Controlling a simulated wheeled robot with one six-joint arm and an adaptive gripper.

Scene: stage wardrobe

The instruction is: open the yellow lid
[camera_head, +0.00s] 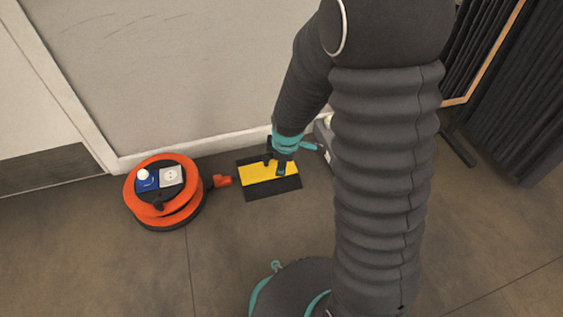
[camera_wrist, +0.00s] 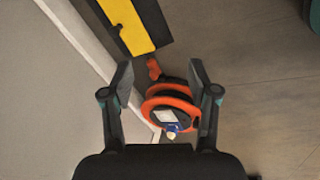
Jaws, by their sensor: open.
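The yellow lid (camera_head: 256,175) lies on a flat black cable ramp (camera_head: 270,192) on the floor by the wall. In the wrist view the lid (camera_wrist: 128,24) is at the top, beyond my fingertips, with its black strip beside it. My gripper (camera_head: 277,167) is above the lid in the head view and covers part of it. In the wrist view my gripper (camera_wrist: 160,80) is open, with nothing between its fingers. I cannot tell the exact height of the fingers above the lid.
An orange cable reel (camera_head: 163,190) stands left of the ramp; an orange plug (camera_head: 221,181) lies between them. A white wall with a pale skirting (camera_head: 215,143) runs close behind. Dark curtains (camera_head: 530,90) hang at right.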

